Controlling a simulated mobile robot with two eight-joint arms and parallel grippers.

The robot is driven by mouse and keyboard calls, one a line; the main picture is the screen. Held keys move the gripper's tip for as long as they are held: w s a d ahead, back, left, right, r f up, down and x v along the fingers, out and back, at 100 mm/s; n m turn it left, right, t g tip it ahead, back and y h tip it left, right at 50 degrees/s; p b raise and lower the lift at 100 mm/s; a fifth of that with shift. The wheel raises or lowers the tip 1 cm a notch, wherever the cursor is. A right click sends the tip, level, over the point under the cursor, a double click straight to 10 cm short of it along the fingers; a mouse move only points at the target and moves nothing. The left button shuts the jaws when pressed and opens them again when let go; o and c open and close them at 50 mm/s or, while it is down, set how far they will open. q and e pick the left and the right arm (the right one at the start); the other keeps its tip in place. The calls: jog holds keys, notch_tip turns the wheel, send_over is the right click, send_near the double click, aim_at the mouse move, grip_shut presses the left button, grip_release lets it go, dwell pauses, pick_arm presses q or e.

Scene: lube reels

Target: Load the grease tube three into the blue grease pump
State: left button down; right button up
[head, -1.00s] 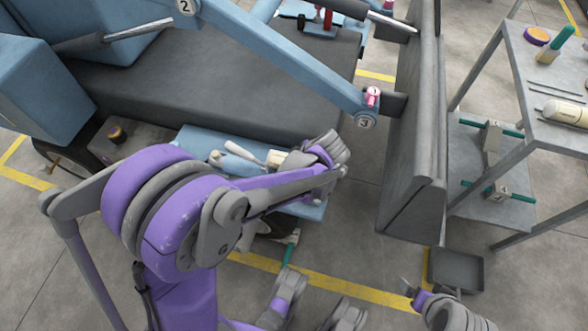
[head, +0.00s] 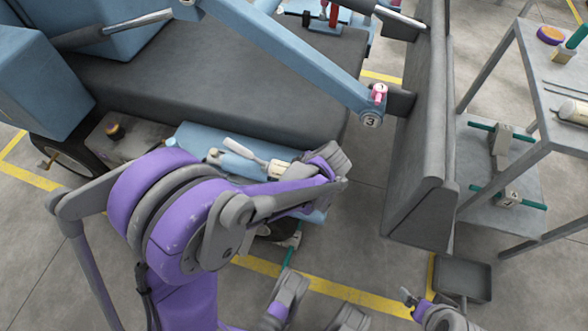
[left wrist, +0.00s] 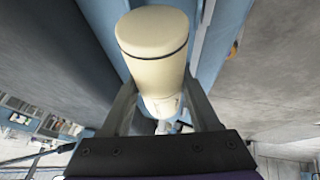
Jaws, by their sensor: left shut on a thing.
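My left gripper (head: 300,172) is shut on a cream grease tube (left wrist: 152,62). In the left wrist view the tube stands between both fingers, its rounded end with a dark band towards the camera. In the head view the tube (head: 279,169) shows only in part, the purple and grey wrist covering the rest. Just left of it, a pale blue pump-like body with a white handle (head: 243,150) lies over the blue step (head: 200,139); I cannot tell whether the tube touches it. My right gripper (head: 409,299) is at the lower right, its fingers too small to read. No tube number is legible.
A grey shelf cart (head: 545,90) at the right holds another cream tube (head: 574,112). A dark tray (head: 462,278) is below the panel.

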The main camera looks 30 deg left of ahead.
pick_arm(q)
jog(key=shift+f+b, duration=1.4)
jog(key=shift+f, duration=0.5)
jog(key=shift+c, duration=0.2)
grip_release()
jog(key=p+v, duration=0.3)
jog(key=v, duration=0.8)
